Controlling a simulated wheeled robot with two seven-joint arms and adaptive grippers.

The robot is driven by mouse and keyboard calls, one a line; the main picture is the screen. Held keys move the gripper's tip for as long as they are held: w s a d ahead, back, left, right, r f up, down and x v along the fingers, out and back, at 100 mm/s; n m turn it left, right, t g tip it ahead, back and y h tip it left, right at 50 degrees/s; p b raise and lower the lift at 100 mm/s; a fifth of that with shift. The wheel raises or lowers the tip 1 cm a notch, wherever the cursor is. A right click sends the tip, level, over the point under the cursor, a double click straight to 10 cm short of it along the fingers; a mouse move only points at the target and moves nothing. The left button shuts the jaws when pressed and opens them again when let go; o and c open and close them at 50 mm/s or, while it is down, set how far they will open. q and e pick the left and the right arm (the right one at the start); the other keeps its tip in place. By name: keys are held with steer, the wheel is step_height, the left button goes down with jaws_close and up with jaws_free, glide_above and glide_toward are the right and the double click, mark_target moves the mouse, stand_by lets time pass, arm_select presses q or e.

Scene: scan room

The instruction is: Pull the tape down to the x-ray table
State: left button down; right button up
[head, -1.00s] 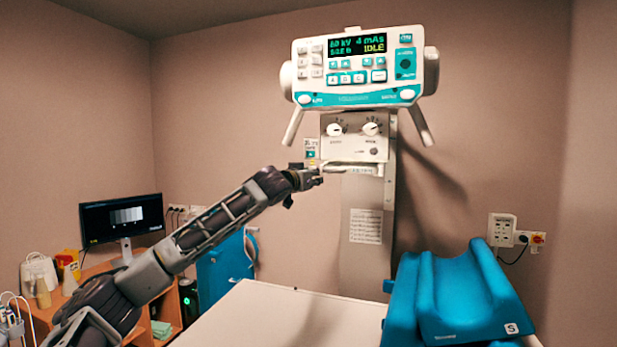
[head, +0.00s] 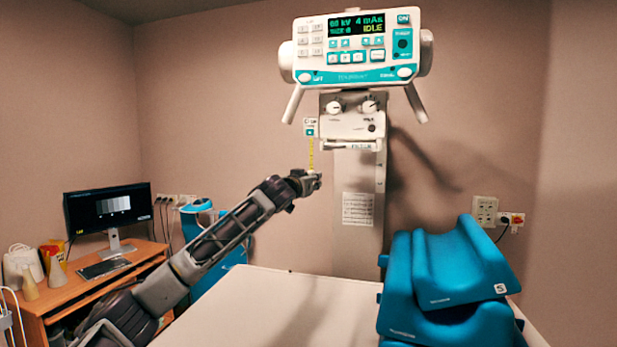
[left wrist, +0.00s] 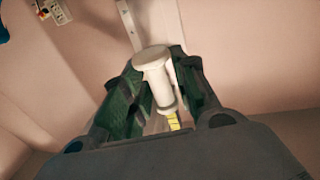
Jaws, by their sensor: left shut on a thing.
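The yellow tape (head: 311,152) hangs out of a small white-and-teal housing (head: 310,127) on the left of the x-ray head. It runs straight down to my left gripper (head: 314,181). In the left wrist view, my left gripper (left wrist: 157,92) is shut on the white tape pull (left wrist: 153,66), with a bit of yellow tape (left wrist: 173,121) beside it. The white x-ray table (head: 262,303) lies below, with a clear gap between it and the gripper. My right gripper is not in view.
Blue cushions (head: 455,270) lie on the table's right side. The x-ray column (head: 357,240) stands behind the gripper, and the control panel (head: 358,48) is above. A desk with a monitor (head: 108,208) is at left. The table's left and middle are bare.

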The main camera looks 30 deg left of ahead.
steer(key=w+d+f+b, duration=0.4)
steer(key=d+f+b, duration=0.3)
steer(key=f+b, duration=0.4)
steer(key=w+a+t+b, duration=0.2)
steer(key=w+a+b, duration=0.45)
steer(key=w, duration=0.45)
arm_select(q)
step_height(320, 180, down, 47)
steer(key=b, duration=0.3)
steer(key=shift+f, duration=0.2)
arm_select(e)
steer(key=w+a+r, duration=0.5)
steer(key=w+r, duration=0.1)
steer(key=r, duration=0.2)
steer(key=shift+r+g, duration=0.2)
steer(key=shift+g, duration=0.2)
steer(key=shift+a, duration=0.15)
arm_select(q)
steer(key=c, duration=1.4)
jaws_free()
steer(key=shift+o, duration=0.2)
steer(key=shift+r, duration=0.1)
